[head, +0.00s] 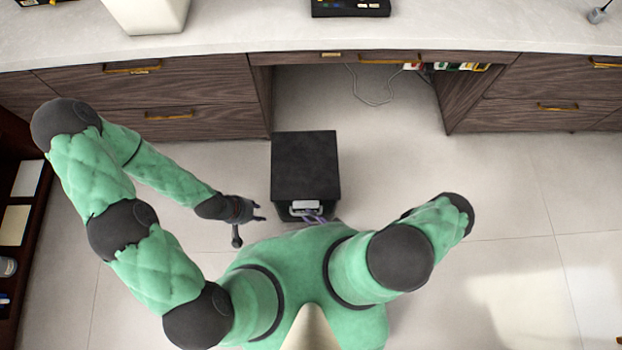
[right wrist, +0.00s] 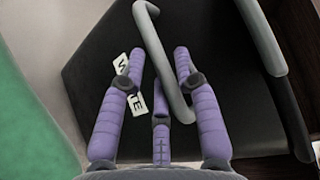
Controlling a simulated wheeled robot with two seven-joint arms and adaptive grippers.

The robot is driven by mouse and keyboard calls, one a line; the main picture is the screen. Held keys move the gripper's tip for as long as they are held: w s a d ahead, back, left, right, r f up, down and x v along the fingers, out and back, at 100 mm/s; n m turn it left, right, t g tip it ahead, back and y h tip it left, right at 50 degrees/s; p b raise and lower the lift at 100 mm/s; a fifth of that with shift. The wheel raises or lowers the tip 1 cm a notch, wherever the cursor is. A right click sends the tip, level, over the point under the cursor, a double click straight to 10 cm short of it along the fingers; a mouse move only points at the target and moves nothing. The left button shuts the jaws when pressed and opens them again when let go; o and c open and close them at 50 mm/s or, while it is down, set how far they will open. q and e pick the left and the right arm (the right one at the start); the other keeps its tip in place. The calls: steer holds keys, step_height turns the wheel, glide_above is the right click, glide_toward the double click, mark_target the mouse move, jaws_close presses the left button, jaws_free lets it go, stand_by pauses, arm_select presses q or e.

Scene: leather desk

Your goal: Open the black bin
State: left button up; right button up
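The black bin (head: 305,165) stands on the floor in the middle of the head view, with its dark flat lid down. A pale grey handle (head: 306,205) is at its near side. In the right wrist view, the bin's dark face (right wrist: 215,70) carries a partly covered white label, and a grey handle bar (right wrist: 155,45) runs between my purple fingers. My right gripper (right wrist: 160,75) is open around this bar; I cannot tell if it touches. It is partly hidden by my body in the head view. My left gripper (head: 251,214) is open and empty, left of the bin.
A wooden desk (head: 190,90) with drawers and a pale top (head: 250,25) stands behind the bin, with an open knee space. A cable (head: 370,95) hangs there. A dark shelf (head: 25,160) is at the left. The tiled floor at the right is clear.

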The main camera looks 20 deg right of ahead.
stand_by(0.5)
steer(key=v, duration=1.2)
stand_by(0.5)
